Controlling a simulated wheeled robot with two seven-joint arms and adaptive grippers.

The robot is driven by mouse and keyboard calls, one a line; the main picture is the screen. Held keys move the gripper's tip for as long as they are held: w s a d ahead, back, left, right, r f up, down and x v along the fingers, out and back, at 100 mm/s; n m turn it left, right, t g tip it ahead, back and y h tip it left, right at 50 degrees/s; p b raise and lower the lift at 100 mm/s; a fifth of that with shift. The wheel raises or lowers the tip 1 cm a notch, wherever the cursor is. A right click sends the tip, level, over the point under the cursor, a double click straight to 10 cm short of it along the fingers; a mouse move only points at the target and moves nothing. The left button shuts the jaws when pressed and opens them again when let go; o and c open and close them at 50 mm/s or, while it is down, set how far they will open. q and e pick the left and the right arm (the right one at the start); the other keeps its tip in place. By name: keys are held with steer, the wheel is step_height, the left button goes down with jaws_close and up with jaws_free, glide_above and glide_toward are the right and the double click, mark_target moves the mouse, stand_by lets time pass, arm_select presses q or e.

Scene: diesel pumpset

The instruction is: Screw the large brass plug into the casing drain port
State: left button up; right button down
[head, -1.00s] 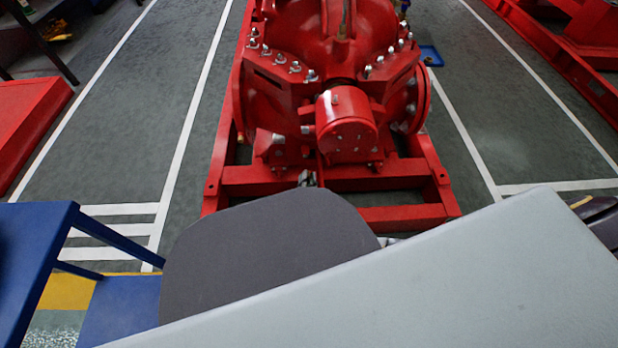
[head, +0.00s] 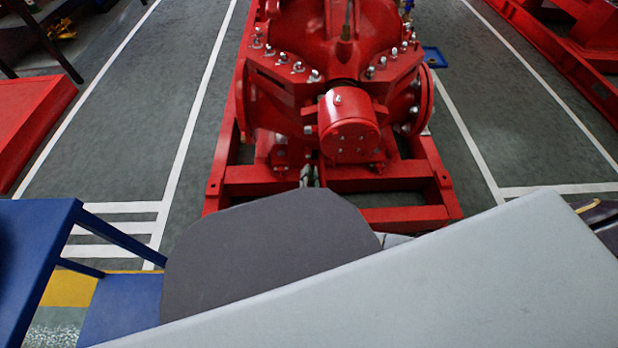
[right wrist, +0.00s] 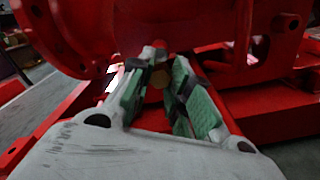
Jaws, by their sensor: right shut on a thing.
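In the head view my right gripper (head: 310,176) shows small and grey at the front of the red pump casing (head: 290,150), low between the casing and the base frame. The right wrist view shows its two green-padded fingers (right wrist: 162,88) shut on the large brass plug (right wrist: 157,80), a small brownish piece, dim and partly covered by the fingers. The fingertips are close to the red casing. The drain port cannot be made out, so I cannot tell whether the plug touches it. My left gripper is not in view.
The red base frame (head: 405,218) runs below and around the pump. A round flange (right wrist: 62,30) is at upper left in the right wrist view. A blue table (head: 35,235) stands at left in the head view.

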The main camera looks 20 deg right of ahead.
steer(key=shift+x, duration=1.6)
steer(key=shift+n, duration=0.3)
steer(key=shift+n, duration=11.7)
steer(key=shift+p, duration=0.45)
